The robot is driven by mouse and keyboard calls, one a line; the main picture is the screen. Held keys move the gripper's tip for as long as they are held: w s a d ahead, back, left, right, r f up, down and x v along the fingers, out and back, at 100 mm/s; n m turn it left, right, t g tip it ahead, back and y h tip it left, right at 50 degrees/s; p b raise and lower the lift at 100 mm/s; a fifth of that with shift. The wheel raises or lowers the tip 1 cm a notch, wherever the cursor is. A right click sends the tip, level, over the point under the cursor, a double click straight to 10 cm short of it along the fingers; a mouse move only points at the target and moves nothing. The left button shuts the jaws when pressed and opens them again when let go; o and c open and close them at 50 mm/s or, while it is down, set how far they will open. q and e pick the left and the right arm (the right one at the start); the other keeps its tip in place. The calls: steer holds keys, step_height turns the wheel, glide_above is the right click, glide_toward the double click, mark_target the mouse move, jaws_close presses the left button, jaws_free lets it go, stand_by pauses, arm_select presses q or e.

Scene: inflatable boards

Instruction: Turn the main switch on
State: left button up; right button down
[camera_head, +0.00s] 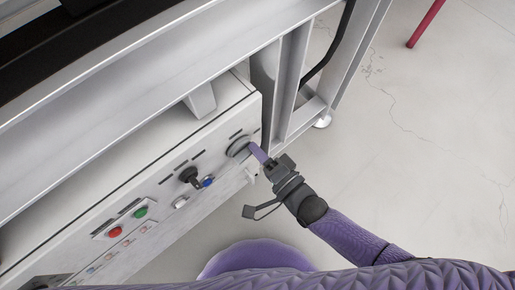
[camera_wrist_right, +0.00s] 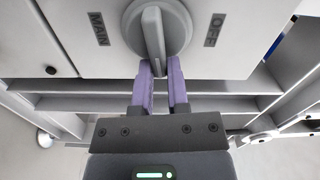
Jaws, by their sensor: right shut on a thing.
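The main switch is a round grey knob (camera_head: 238,145) at the right end of the white control panel (camera_head: 215,125). In the right wrist view the knob (camera_wrist_right: 154,30) has a raised ridge standing nearly upright in the picture, between the labels MAIN on the left and OFF on the right. My right gripper (camera_head: 257,153) is at the knob. Its two purple fingers (camera_wrist_right: 160,80) are shut on the lower end of the ridge, one on each side. My left gripper is not in view.
The panel also carries a black selector (camera_head: 188,175), a blue button (camera_head: 208,181), a green button (camera_head: 140,211) and a red button (camera_head: 115,231). A grey metal frame (camera_head: 290,80) stands above and beside the panel. Open floor (camera_head: 430,150) lies to the right.

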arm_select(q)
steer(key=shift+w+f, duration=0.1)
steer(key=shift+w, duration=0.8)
arm_select(e)
steer(key=shift+f+m, duration=0.25)
steer(key=shift+m, duration=0.55)
steer(key=c, duration=0.6)
jaws_free()
steer(key=shift+r, duration=0.1)
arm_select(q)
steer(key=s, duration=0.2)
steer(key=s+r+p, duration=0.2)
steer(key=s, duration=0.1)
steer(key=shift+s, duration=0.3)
arm_select(e)
steer(key=v, duration=1)
